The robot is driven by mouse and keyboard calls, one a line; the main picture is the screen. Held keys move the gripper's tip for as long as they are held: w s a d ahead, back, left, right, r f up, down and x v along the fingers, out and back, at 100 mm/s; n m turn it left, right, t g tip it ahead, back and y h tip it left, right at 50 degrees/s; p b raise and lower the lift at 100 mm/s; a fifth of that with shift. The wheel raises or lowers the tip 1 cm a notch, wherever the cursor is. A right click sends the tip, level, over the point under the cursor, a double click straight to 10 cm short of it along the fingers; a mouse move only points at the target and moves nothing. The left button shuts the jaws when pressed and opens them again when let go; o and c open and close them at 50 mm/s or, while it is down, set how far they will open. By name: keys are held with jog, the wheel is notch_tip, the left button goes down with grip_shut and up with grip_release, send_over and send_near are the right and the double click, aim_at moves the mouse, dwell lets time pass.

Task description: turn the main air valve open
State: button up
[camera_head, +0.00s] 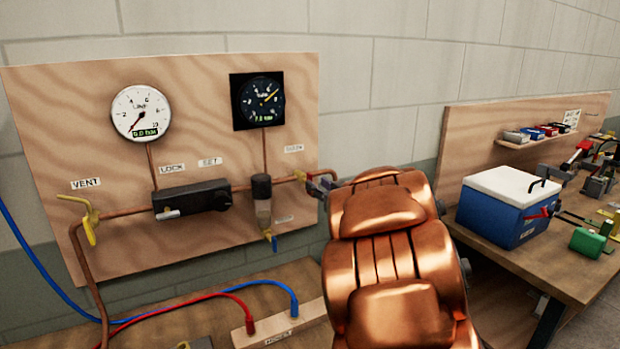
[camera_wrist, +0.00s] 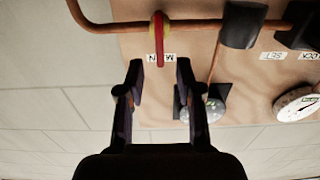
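The main air valve is on the copper pipe at the right of the plywood panel, under a label. In the wrist view its red handle (camera_wrist: 159,42) points across the pipe, beside the MAIN label; the picture is upside down. My gripper (camera_wrist: 159,68) is open and empty. Its two dark fingers stand either side of the handle's line, with the handle's end at or just beyond the fingertips; I cannot tell whether they touch. In the head view the valve (camera_head: 300,175) shows in part, with my gripper (camera_head: 323,187) just right of it, mostly hidden by my copper-coloured arm.
The panel (camera_head: 215,100) carries a white gauge (camera_head: 141,113) at 0.0 bar and a black gauge (camera_head: 257,101) at 7.0 bar. A black regulator (camera_head: 190,199), a filter bowl (camera_head: 262,200) and a yellow vent valve (camera_head: 90,225) sit along the pipe. A blue box (camera_head: 505,207) stands on the right bench.

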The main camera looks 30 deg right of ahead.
aim_at(310, 178)
jog(key=w, duration=0.3)
jog(key=shift+w+d+r+p, duration=0.1)
jog(key=shift+w+p, duration=0.15)
jog(key=shift+p, duration=0.15)
jog(key=shift+w+d, duration=0.15)
jog(key=shift+w, duration=0.9)
jog(key=shift+c, duration=0.2)
grip_shut()
